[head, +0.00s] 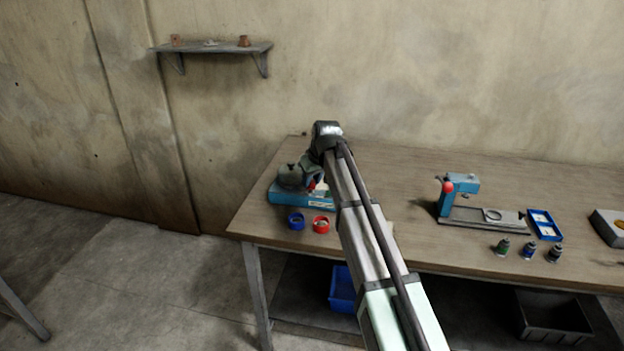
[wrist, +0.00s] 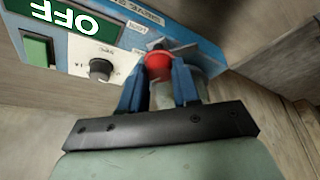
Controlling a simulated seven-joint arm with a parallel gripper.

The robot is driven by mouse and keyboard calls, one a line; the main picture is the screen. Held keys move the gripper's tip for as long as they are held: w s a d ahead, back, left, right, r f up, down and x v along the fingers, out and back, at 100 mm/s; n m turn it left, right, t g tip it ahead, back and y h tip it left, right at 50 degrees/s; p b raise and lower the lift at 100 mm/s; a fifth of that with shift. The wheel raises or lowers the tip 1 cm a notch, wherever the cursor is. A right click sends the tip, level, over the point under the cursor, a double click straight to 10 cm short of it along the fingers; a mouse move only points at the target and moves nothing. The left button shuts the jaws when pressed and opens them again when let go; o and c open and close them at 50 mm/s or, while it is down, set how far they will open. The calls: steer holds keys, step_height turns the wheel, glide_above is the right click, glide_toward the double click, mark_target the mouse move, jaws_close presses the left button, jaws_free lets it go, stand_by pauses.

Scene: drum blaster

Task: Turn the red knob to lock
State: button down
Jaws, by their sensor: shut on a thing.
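The red knob (wrist: 158,66) shows in the wrist view, on the front panel of a blue and silver machine (wrist: 205,22), under a small white label. My gripper (wrist: 160,82) has its two blue fingers on either side of the knob, shut on it. In the head view the blue machine (head: 288,195) stands at the left end of the workbench. My arm hides the knob and most of the gripper there. I cannot read the knob's exact angle.
The panel also has a smaller dark knob (wrist: 101,69), a green button (wrist: 38,50) and a green OFF display (wrist: 66,17). Another blue device (head: 459,190) stands to the right.

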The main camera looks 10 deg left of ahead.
steer(key=m, duration=0.2)
steer(key=m+h, duration=0.1)
steer(key=shift+s+a+m+t, duration=0.1)
steer(key=shift+a+m+t, duration=0.1)
steer(key=shift+m+t, duration=0.2)
steer(key=m+h, duration=0.1)
steer(key=m, duration=0.1)
steer(key=m+h, duration=0.1)
steer(key=m, duration=0.1)
steer(key=shift+a+m, duration=0.2)
steer(key=shift+m, duration=0.1)
steer(key=m+h, duration=0.1)
steer(key=m, duration=0.3)
steer(key=shift+a+m+h, duration=0.15)
steer(key=shift+m+h, duration=0.15)
steer(key=shift+h, duration=0.1)
steer(key=shift+a+m+g+h, duration=0.1)
steer(key=shift+m+g+h, duration=0.2)
steer(key=shift+m, duration=0.8)
steer(key=shift+m+g+h, duration=0.2)
steer(key=shift+m+h, duration=0.2)
steer(key=shift+m, duration=0.7)
steer(key=c, duration=0.8)
jaws_free()
steer(key=v, duration=1.3)
steer(key=shift+r, duration=0.4)
